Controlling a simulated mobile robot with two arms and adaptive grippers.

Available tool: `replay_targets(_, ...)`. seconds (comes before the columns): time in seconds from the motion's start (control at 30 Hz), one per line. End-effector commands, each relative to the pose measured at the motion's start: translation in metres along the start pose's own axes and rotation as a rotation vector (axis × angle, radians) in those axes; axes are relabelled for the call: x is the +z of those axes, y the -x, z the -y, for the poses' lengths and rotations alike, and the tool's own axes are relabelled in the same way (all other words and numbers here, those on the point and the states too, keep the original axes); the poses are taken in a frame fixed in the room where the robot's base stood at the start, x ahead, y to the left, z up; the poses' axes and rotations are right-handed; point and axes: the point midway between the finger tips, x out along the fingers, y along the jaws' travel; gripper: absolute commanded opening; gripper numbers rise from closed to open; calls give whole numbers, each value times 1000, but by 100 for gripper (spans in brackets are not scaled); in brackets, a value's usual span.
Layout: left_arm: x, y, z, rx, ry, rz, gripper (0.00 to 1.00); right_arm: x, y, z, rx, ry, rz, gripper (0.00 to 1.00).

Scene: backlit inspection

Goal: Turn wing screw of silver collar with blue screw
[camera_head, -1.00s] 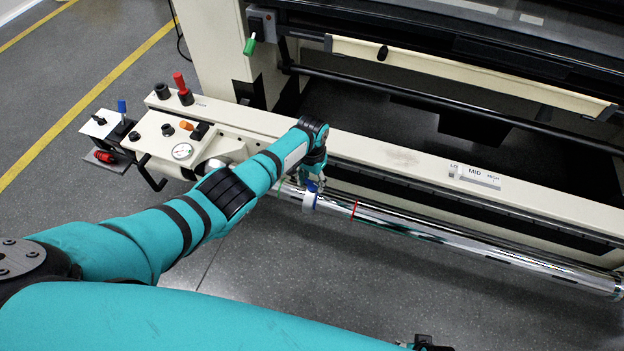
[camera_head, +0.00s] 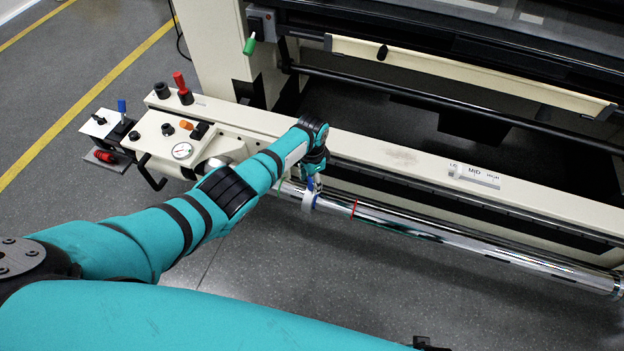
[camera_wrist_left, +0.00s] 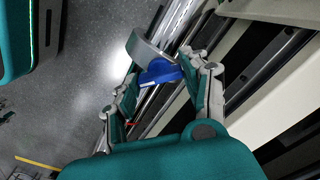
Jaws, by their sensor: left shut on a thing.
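The silver collar (camera_head: 309,202) sits around the long chrome bar near its left end. Its blue wing screw (camera_head: 318,183) stands on the collar's upper side, partly covered by my left gripper (camera_head: 313,178). In the left wrist view, the collar (camera_wrist_left: 148,50) is a grey ring and the blue screw (camera_wrist_left: 158,73) lies between the fingers of my left gripper (camera_wrist_left: 160,68). The gripper is shut on the blue screw. A small dark part at the bottom edge of the head view may belong to my right gripper (camera_head: 427,343); its fingers cannot be made out.
The floor in front is clear.

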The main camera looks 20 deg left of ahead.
Motion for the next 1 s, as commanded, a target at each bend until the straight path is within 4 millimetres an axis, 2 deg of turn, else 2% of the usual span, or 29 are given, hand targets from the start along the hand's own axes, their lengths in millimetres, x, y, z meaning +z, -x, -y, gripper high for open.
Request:
replay_targets(0.97,0,0,0,-1,2,0,15,-3,2,1,-1,0,-7,40)
replay_targets(1.0,0,0,0,-1,2,0,48,-3,1,1,-1,0,-6,40)
